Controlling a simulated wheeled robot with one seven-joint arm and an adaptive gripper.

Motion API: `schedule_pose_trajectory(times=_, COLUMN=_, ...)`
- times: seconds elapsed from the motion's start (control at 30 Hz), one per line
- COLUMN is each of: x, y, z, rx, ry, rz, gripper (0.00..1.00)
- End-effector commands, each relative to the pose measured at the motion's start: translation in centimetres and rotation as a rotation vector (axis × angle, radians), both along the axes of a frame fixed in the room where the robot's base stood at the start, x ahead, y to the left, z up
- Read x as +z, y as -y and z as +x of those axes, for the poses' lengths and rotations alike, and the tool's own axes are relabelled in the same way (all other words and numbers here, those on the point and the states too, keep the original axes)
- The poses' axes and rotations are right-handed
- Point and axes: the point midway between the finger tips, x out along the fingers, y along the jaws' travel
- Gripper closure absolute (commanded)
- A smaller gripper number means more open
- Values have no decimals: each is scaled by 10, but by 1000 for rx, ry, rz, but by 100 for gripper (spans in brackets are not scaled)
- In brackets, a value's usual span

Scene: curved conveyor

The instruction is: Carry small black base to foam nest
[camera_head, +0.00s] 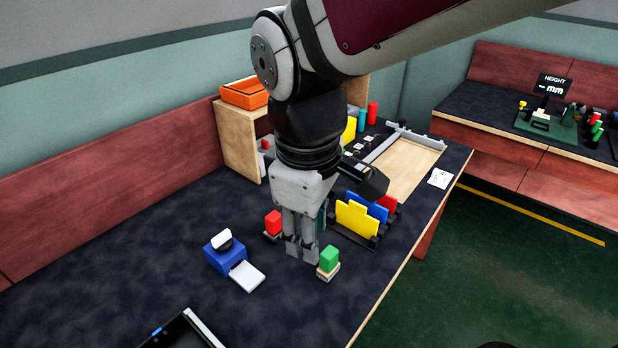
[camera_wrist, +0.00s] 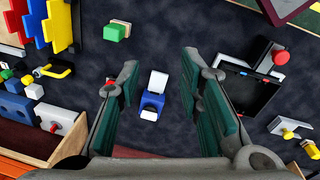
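A red block (camera_head: 273,222) stands on a small black base (camera_head: 270,236) in the head view, just left of my gripper (camera_head: 302,252). A green block (camera_head: 329,258) sits on a pale base (camera_head: 327,274) at the right of the gripper; it also shows in the wrist view (camera_wrist: 113,32). No piece is clearly recognizable as the foam nest. In the wrist view my gripper (camera_wrist: 160,75) is open, its green-padded fingers wide apart, with nothing between them. The small black base is not clearly visible there; the left finger may hide it.
A blue device with a white plate (camera_head: 226,254) stands left of my gripper. A black tray (camera_head: 200,330) lies at the front left edge of the head view. Upright yellow, blue and red panels (camera_head: 356,219) stand in a rack to the right. Dark tabletop between them is clear.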

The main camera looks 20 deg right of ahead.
Motion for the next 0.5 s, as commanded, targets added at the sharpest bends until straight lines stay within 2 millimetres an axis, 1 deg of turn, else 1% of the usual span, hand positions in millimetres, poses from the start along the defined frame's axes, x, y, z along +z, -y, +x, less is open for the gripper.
schedule_pose_trajectory(times=0.03, x=9, y=15, z=-15, rx=-109, ry=29, rz=8, gripper=67)
schedule_pose_trajectory(times=0.1, x=16, y=33, z=-35, rx=-263, ry=57, rz=29, gripper=67)
schedule_pose_trajectory(times=0.2, x=22, y=53, z=-63, rx=-460, ry=85, rz=72, gripper=67)
schedule_pose_trajectory(times=0.33, x=23, y=67, z=-90, rx=-647, ry=106, rz=130, gripper=67)
schedule_pose_trajectory(times=0.4, x=22, y=71, z=-100, rx=-713, ry=109, rz=153, gripper=67)
schedule_pose_trajectory(times=0.5, x=21, y=74, z=-107, rx=-766, ry=112, rz=174, gripper=67)
